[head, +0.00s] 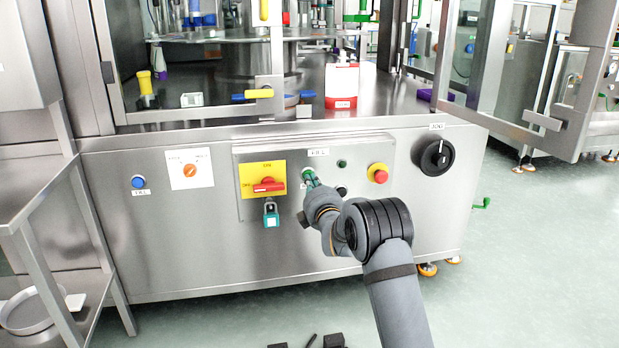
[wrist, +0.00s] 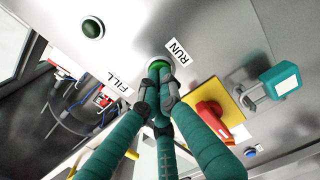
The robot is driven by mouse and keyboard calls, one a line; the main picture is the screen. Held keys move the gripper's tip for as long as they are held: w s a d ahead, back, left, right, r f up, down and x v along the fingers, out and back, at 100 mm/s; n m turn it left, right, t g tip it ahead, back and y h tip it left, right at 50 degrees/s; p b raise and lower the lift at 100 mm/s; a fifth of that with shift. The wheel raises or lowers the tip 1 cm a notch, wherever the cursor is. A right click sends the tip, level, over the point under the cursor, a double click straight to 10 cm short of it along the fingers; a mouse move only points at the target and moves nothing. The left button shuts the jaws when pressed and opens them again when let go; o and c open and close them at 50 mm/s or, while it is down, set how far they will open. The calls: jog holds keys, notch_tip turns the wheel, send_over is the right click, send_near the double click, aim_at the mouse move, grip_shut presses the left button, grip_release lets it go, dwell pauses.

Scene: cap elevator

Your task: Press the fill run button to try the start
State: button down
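The fill run button (wrist: 157,63) is a round green button in a pale ring, between the words FILL and RUN in the wrist view. In the head view the green button (head: 308,172) sits on the steel panel, right of the yellow switch plate. My gripper (wrist: 159,86) has its green fingers drawn together, with nothing visible between them. In the head view my gripper (head: 311,181) covers part of the button.
A red rotary switch (head: 268,186) with a teal padlock (head: 271,215) is left of the button. A dark green button (head: 342,163), a black knob (head: 341,191) and a red emergency stop (head: 378,173) are to the right. Open floor lies at the right.

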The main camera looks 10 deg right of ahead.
jog(key=shift+w, duration=0.5)
dwell(0.4)
jog(key=shift+s+d+b, duration=0.1)
jog(key=shift+s+b, duration=2.15)
jog(key=shift+s, duration=0.5)
jog(key=shift+f, duration=0.1)
